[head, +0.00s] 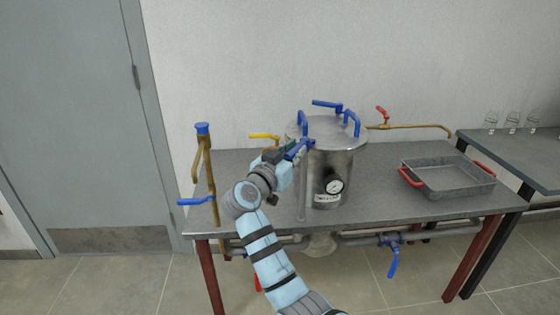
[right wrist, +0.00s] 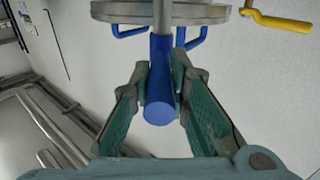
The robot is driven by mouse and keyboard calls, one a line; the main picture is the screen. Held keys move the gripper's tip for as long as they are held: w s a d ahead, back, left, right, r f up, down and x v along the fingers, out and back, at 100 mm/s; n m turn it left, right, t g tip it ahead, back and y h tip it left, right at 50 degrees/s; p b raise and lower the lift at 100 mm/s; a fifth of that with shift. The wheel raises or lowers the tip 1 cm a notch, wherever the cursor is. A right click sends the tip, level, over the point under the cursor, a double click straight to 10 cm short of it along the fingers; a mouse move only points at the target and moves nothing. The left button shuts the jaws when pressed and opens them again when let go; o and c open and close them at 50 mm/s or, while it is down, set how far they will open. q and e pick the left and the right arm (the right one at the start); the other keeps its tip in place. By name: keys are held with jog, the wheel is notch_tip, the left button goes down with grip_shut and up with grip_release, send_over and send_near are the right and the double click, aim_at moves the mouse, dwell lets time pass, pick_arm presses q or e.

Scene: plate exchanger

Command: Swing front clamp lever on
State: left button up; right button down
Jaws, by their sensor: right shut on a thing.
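The metal vessel (head: 345,165) stands on the table with its lid (head: 325,130) on top. The front clamp lever (head: 304,147) is blue and points outward from the lid's front edge toward the robot. My right gripper (head: 290,152) is shut on this lever. In the right wrist view the blue lever (right wrist: 160,105) runs between the two fingers of my right gripper (right wrist: 160,80), up to the lid's rim (right wrist: 195,15). Another blue lever (head: 325,104) sits at the lid's back. My left gripper is not in view.
Two blue handles (head: 355,122) stand on the lid. A yellow-handled valve (head: 263,137) is left of the vessel, and a red-handled pipe (head: 410,127) is behind right. A brown pipe (head: 205,165) rises at the table's left. A tray with red handles (head: 455,182) lies right.

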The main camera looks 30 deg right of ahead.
jog(key=shift+f, duration=0.25)
jog(key=c, duration=1.9)
grip_release()
jog(key=o, duration=0.3)
jog(key=shift+o, duration=0.4)
jog(key=shift+s+r, duration=0.1)
jog(key=shift+s, duration=0.1)
jog(key=shift+w+a, duration=0.15)
jog(key=shift+w, duration=0.3)
jog(key=shift+s+a, duration=0.1)
jog(key=v, duration=0.7)
jog(key=shift+a, duration=0.2)
